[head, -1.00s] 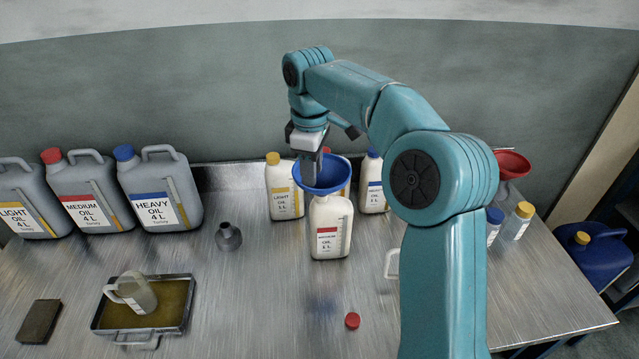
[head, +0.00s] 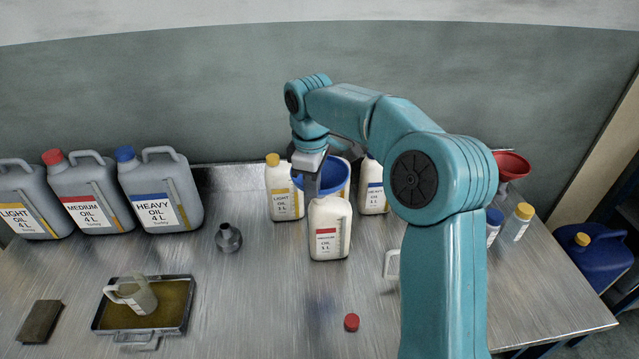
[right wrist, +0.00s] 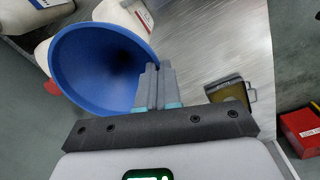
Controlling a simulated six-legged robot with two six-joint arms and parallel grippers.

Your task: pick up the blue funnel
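The blue funnel (head: 338,176) is tilted at the top of the white medium oil 1 L bottle (head: 327,240). Its wide mouth shows in the right wrist view (right wrist: 95,65). My right gripper (head: 312,188) is at the funnel's rim. In the right wrist view its two fingers (right wrist: 157,88) are close together with the rim between them. The funnel's spout is hidden, so I cannot tell whether it is still inside the bottle neck. My left gripper is not in view.
White 1 L bottles of light oil (head: 284,190) and heavy oil (head: 374,190) stand close on both sides. A red cap (head: 351,322) lies in front. A red funnel (head: 512,164) is at right. Large grey canisters (head: 160,190) stand left. The table's front middle is mostly clear.

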